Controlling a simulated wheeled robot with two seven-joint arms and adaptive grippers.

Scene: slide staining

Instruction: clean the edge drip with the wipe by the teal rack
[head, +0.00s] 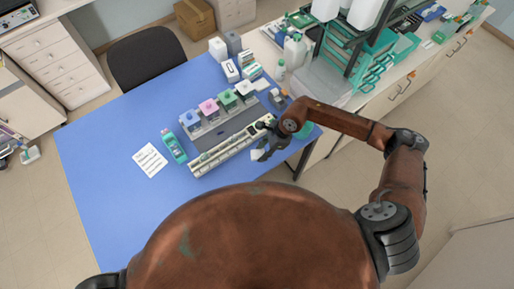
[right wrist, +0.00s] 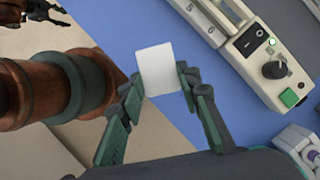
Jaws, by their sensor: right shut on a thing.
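In the right wrist view, the gripper (right wrist: 158,92) is shut on a flat white wipe (right wrist: 158,68), which sticks out beyond the fingertips. The wipe also shows as a small pale patch in the head view (head: 257,155). A teal rack with a pale label (head: 173,147) lies on the blue table left of the bench. I cannot make out an edge drip.
The long white bench (head: 215,158) has a switch, a knob and a green button (right wrist: 289,97) at one end. Several jars with coloured lids (head: 209,106) stand behind it. A written sheet (head: 150,160) lies at left. The blue table (head: 100,130) is clear at its left.

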